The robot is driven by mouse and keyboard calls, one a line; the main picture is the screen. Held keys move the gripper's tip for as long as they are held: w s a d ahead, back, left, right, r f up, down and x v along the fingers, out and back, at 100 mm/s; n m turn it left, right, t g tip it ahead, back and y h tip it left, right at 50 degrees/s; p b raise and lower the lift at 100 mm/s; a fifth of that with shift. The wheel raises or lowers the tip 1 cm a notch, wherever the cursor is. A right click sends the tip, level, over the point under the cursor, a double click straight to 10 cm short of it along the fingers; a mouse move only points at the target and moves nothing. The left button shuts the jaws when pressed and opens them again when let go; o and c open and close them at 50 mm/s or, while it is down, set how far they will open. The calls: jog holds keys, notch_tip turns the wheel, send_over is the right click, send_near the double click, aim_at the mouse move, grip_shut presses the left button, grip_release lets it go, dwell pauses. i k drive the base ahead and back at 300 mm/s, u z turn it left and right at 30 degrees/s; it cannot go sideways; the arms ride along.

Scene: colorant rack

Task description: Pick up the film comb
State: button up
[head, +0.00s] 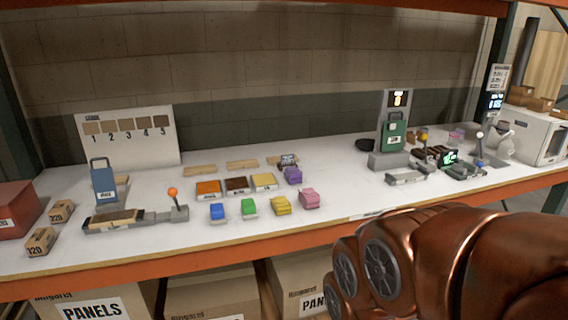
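No object is legibly marked as the film comb, and I cannot tell for sure which one it is. A blue plate with a looped handle (104,184) stands upright at the left, behind a grey bed with an orange-knobbed lever (173,193). A green, handled piece with a white label (394,137) stands upright against a grey stand with a lit display (398,99). My copper arm fills the lower right of the head view, in front of the bench. My gripper is not in view.
The white bench (335,170) holds orange, brown and yellow trays (208,188) and several small coloured blocks (249,207) in the middle. Small cartons (40,241) and a red box (22,209) are at left. Levers and small devices (465,171) crowd the right. An orange beam (250,240) edges the front.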

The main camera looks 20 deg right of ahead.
aim_at(286, 159)
jog(key=z, duration=0.25)
jog(key=k, duration=0.3)
jog(key=z, duration=1)
jog(key=k, duration=1.05)
jog(key=z, duration=0.8)
jog(key=i, duration=1.25)
jog(key=u, duration=0.35)
jog(key=i, duration=1.6)
jog(key=u, duration=1.45)
jog(key=i, duration=0.85)
jog(key=u, duration=1.1)
jog(key=i, duration=0.25)
jog(key=u, duration=0.3)
